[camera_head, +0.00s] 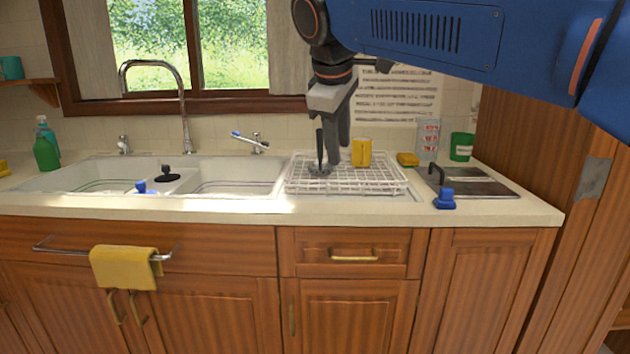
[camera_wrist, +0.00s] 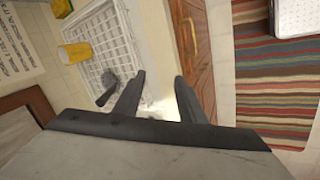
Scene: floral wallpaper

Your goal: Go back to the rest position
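My gripper (camera_head: 337,150) hangs over the white dish rack (camera_head: 300,184) on the counter, below my blue arm. In the wrist view its two fingers (camera_wrist: 158,77) are spread apart, with only the counter's edge and the cabinet front showing between them. A dark grey utensil with a handle (camera_wrist: 108,80) is in the rack beside the fingers, apart from them in that view. In the head view the utensil (camera_head: 319,170) is close to the fingers, and I cannot tell the gap there. A yellow cup (camera_head: 361,153) stands in the rack to the right.
The double sink (camera_head: 232,176) and tall faucet (camera_head: 184,110) are to the left. A blue object (camera_head: 444,200) sits near the counter's front edge. A green cup (camera_head: 461,147) and a clear container (camera_head: 428,138) stand at the back right. A striped rug (camera_wrist: 270,85) lies on the floor.

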